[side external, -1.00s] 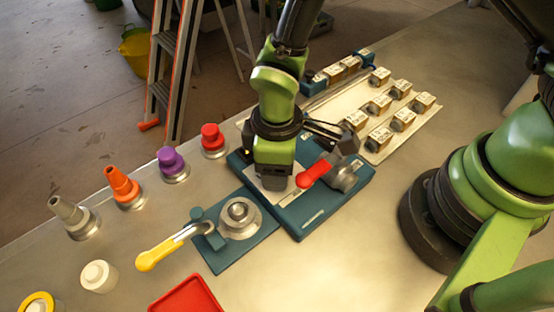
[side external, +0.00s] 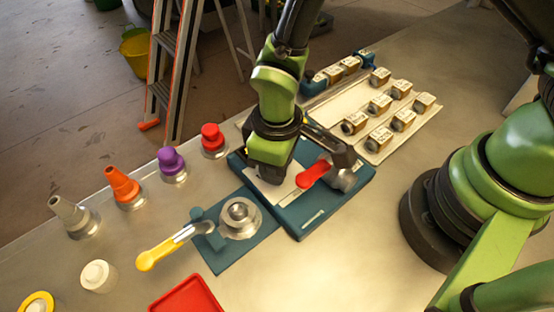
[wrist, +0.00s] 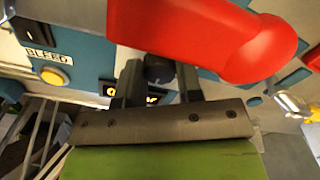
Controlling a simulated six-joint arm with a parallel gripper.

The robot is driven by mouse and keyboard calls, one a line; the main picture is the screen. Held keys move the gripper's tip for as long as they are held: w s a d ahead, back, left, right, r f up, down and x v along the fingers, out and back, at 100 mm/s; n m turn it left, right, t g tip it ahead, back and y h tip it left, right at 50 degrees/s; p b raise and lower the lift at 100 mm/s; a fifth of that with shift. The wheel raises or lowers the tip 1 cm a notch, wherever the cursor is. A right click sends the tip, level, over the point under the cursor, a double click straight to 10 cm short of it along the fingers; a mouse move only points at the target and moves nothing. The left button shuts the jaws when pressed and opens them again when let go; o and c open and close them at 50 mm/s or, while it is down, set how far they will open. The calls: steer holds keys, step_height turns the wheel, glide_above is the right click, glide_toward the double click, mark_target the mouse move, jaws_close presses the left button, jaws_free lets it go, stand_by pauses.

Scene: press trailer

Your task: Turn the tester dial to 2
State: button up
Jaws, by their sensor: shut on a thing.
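The tester is a blue housing (side external: 310,222) with a pale top plate (side external: 268,194), in the middle of the side view. In the wrist view, the small dark dial (wrist: 158,68) stands between the two fingers of my gripper (wrist: 157,82). My gripper is shut on it. The dial's pointer and most of its scale are hidden, so its setting cannot be read. A dark label with yellow marks (wrist: 122,92) shows partly behind the fingers. In the side view, my gripper body (side external: 270,152) hides the dial.
A red lever (side external: 313,174) lies close beside my gripper and crosses the wrist view. A yellow button (wrist: 54,76) sits under a BLEED label (wrist: 48,54). A yellow-handled clamp (side external: 160,252), several coloured nozzles (side external: 122,186) and a red tray (side external: 188,297) stand left and front.

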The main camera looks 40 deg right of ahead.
steer(key=o, duration=0.9)
step_height(320, 180, up, 10)
steer(key=s+d+r+m+t+y, duration=0.1)
steer(key=d+r+m, duration=0.1)
steer(key=d+r, duration=0.3)
steer(key=s+d+r+m+t+y, duration=0.1)
steer(key=d+r+m+t, duration=0.15)
steer(key=r, duration=0.45)
steer(key=s+d+r+m+t, duration=0.1)
steer(key=s+d+r+m, duration=0.1)
steer(key=s, duration=0.1)
steer(key=s+d+r+m+t, duration=0.1)
steer(key=s+d+r, duration=0.1)
steer(key=s, duration=0.1)
steer(key=s+d+r+m+t, duration=0.1)
steer(key=s+d+r+m, duration=0.1)
steer(key=s, duration=0.1)
steer(key=shift+d+m+t, duration=0.3)
steer(key=shift+m+t, duration=0.05)
